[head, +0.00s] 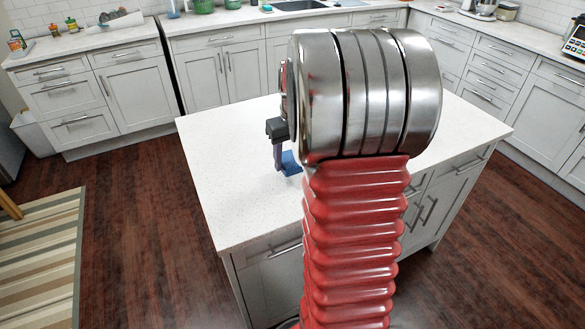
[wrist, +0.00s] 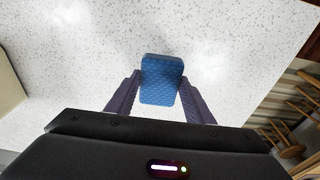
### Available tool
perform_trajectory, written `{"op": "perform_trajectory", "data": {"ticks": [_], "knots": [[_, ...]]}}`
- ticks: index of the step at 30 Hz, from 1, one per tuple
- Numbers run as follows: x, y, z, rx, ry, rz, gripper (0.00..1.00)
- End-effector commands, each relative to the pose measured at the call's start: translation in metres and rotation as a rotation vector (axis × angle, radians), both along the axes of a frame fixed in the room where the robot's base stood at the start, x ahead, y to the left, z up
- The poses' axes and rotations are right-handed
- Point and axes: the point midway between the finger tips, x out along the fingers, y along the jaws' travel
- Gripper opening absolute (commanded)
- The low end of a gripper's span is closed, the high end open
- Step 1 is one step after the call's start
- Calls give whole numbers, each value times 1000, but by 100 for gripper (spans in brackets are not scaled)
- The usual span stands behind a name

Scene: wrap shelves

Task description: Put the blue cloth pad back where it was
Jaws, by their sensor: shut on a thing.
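The blue cloth pad (wrist: 162,80) is between the two fingers of my gripper (wrist: 161,95) in the wrist view. My gripper is shut on it. Behind the pad in that view is the speckled white top of the island (wrist: 60,60). In the head view, a small part of the blue pad (head: 291,163) shows below my gripper (head: 281,158), over the left part of the island top (head: 225,190). My arm hides the rest. I cannot tell whether the pad touches the top.
The island top looks bare to the left of my arm. White counters (head: 85,38) with cabinets run along the back, with a sink (head: 300,5), jars and a mixer (head: 485,8). A striped rug (head: 45,260) lies on the left floor. Wooden stools (wrist: 290,115) show at the right in the wrist view.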

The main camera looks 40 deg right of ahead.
Motion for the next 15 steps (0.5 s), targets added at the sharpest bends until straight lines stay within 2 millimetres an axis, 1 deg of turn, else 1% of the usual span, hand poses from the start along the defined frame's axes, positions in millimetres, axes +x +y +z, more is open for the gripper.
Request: {"op": "perform_trajectory", "data": {"ticks": [2, 11, 15], "knots": [[0, 0, -4, 0, 0, 0, 27], [0, 0, -5, 0, -1, -1, 27], [0, 0, -16, 0, 1, -1, 27]]}}
